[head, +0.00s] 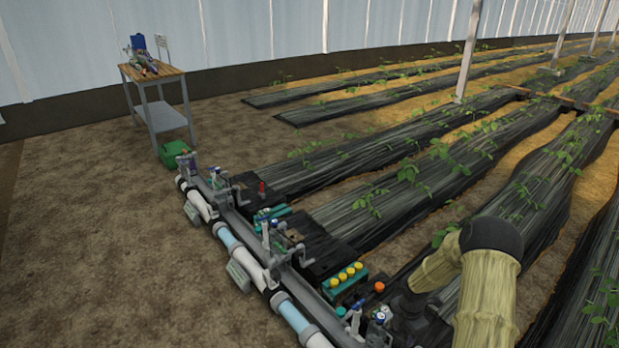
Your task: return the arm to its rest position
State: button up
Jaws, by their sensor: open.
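My arm (487,285) rises from the bottom right in a cream sleeve. It bends at a dark joint and reaches down to the left. My gripper (408,322) is at the dark end of the arm, low in the view beside the near end of the pipe skid. It is open, and I see nothing held in it. Its fingertips are hard to make out against the dark fittings. I cannot tell whether it touches them.
The skid's white pipe (256,271) with valves runs from bottom centre to the left. A green block with yellow caps (344,278) lies beside it. Plant beds (400,190) fill the right. Left soil is clear.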

jog(key=s+a+r+m, duration=0.3)
jog(key=r+m, duration=0.2)
jog(key=r, duration=0.3)
jog(key=s+a+r+m, duration=0.2)
jog(key=a+r+m, duration=0.15)
jog(key=r, duration=0.45)
jog(key=s+a+r+m+t, duration=0.3)
jog(key=s+a+r+m, duration=0.3)
jog(key=s+r+m, duration=0.7)
notch_tip(320, 180, up, 25)
jog(key=m+p, duration=0.1)
jog(key=p, duration=2.4)
jog(key=shift+s+a+f+p, duration=0.15)
jog(key=shift+s+a+p, duration=0.1)
jog(key=shift+s+p, duration=0.1)
